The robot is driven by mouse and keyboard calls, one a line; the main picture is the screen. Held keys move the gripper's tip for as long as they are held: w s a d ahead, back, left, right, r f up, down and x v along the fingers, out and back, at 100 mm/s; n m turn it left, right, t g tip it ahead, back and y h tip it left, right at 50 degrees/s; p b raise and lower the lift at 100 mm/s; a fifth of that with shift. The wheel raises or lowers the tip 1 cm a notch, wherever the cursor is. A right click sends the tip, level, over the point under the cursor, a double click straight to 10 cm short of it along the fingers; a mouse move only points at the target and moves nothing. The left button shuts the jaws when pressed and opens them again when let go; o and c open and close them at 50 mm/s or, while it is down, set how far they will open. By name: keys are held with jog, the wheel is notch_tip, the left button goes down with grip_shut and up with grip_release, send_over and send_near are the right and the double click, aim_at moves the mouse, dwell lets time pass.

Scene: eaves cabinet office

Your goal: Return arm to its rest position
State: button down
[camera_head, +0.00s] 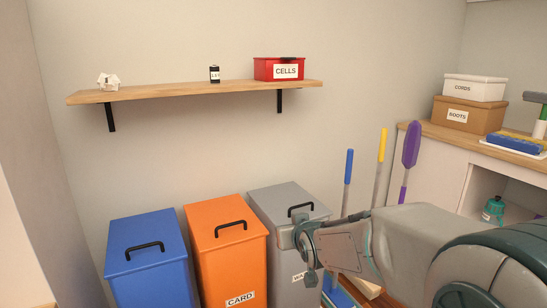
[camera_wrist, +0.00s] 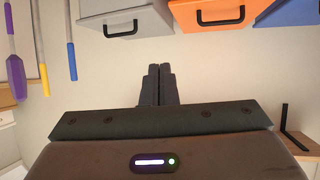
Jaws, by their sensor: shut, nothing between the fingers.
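My arm (camera_head: 350,250) reaches in from the lower right in the head view, bent, with its end in front of the grey bin. My gripper (camera_wrist: 158,70) shows in the wrist view with its two dark fingers together and nothing between them. The wrist picture is upside down, with the bins along its top edge. The gripper appears clear of the bins and the wall. The fingertips cannot be made out clearly in the head view.
Blue (camera_head: 148,262), orange (camera_head: 228,262) and grey (camera_head: 285,200) lidded bins stand along the wall. A wooden shelf (camera_head: 150,94) above holds a red box (camera_head: 262,70) and small items. Long-handled tools (camera_head: 381,160) stand behind my arm. A cabinet (camera_head: 430,165) with boxes stands right.

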jog(key=s+d+r+m+g+h+p, duration=0.1)
jog(key=s+d+r+g+p, duration=0.2)
jog(key=s, duration=0.6)
jog(key=s+d+r+m+g+p, duration=0.1)
jog(key=s+d+r+g+p, duration=0.2)
jog(key=s+r+p, duration=0.5)
jog(key=s+d+r+m+g+h+p, duration=0.1)
jog(key=s+d+r+g+p, duration=0.2)
jog(key=s+p, duration=0.6)
notch_tip(320, 180, up, 2)
jog(key=shift+s+d+r+g+h, duration=0.3)
jog(key=shift+s+d, duration=0.25)
jog(key=shift+s, duration=0.35)
